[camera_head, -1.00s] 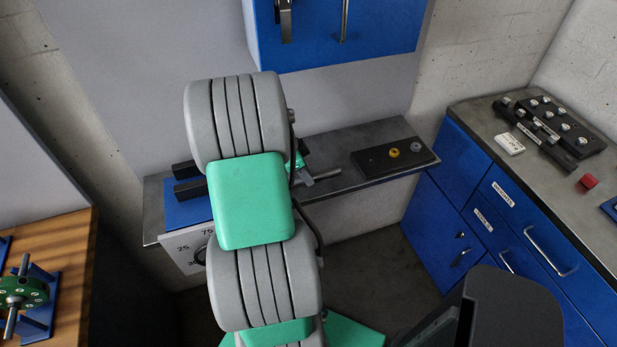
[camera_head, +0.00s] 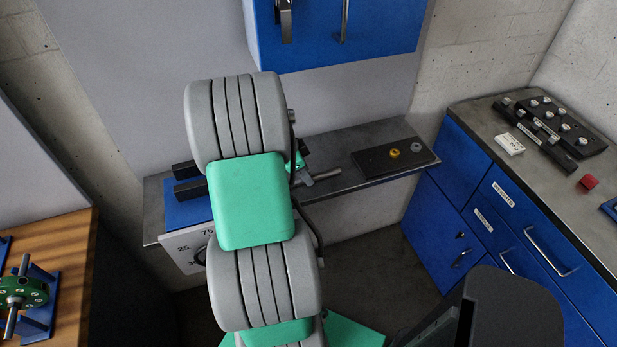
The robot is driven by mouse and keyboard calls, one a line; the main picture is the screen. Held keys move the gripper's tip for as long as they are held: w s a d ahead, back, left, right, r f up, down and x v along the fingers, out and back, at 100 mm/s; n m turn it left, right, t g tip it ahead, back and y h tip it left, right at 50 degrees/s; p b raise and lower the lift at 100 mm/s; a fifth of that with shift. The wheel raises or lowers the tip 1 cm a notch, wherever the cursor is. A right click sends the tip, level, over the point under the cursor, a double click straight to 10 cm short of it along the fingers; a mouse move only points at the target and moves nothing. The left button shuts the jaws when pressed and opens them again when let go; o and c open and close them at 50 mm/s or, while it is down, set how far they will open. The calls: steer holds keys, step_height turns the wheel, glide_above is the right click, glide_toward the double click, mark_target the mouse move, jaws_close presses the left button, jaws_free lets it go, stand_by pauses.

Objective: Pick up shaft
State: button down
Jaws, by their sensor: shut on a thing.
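The shaft (camera_head: 326,175) is a thin grey metal rod. It lies roughly level above the metal bench and sticks out to the right of my gripper. My gripper (camera_head: 305,180) shows only in part behind my grey and green arm, and it is shut on the shaft. The left part of the shaft is hidden by my arm. I cannot tell whether the shaft is clear of its supports.
The metal bench (camera_head: 345,143) bears a blue stand (camera_head: 185,213) with black blocks and a black tray (camera_head: 370,163) with a brass and a grey piece. Blue drawers (camera_head: 525,240) stand at right. A green rotor (camera_head: 22,292) sits on the wooden table (camera_head: 75,235) at left.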

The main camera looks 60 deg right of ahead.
steer(key=shift+r, duration=0.1)
steer(key=shift+w+d+r+b, duration=0.1)
steer(key=shift+r+b, duration=0.35)
steer(key=shift+r, duration=0.35)
steer(key=s+a+r+b, duration=0.2)
steer(key=s+a+r, duration=0.5)
steer(key=a+r, duration=0.4)
steer(key=shift+a+r+b, duration=0.2)
steer(key=shift+a+b, duration=0.2)
steer(key=shift+a, duration=0.25)
